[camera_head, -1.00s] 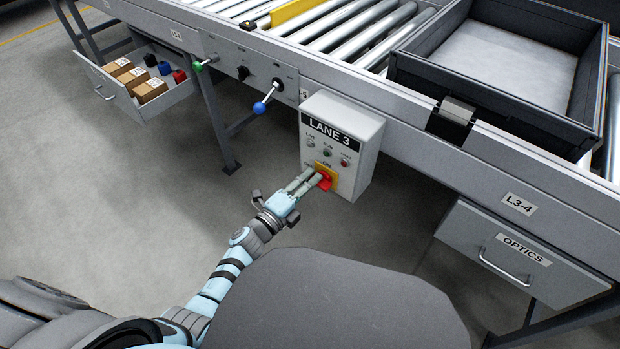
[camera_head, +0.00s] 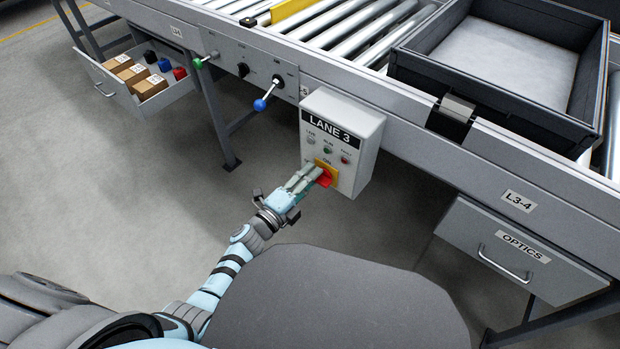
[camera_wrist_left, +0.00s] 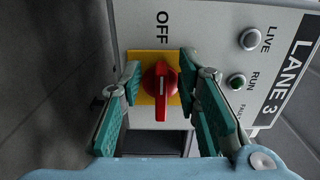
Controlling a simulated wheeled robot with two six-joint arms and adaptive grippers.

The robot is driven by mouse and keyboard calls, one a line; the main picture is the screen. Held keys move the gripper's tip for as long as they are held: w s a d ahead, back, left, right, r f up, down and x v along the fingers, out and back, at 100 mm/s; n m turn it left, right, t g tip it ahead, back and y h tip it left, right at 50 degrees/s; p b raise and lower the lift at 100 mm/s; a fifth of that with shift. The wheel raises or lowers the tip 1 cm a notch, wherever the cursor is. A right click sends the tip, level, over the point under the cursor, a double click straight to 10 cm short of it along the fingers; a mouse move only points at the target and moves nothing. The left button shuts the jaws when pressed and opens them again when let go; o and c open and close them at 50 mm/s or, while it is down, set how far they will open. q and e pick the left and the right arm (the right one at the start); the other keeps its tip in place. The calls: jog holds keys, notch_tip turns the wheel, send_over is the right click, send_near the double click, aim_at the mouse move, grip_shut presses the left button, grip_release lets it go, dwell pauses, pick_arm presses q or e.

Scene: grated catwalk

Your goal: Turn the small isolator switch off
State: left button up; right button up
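The small isolator switch is a red rotary knob (camera_wrist_left: 160,83) on a yellow plate (camera_wrist_left: 147,57). It sits low on the front of the grey LANE 3 box (camera_head: 343,128); the knob also shows in the head view (camera_head: 325,180). OFF is printed beside the plate in the wrist view; ON shows above it in the head view. The knob's ridge and white mark lie roughly in line with OFF in the wrist view. My left gripper (camera_wrist_left: 159,82) is open, its fingers either side of the knob; whether they touch it is unclear. My right gripper is not in view.
LIVE, RUN and FAULT lamps sit above the switch. A blue-knobbed lever (camera_head: 260,105) and a green-knobbed lever (camera_head: 198,64) stick out left of the box. An open drawer (camera_head: 128,104) holds cartons. A closed OPTICS drawer (camera_head: 490,262) is at right. Floor left of my arm is clear.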

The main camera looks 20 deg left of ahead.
pick_arm(q)
jog(key=v, duration=1.2)
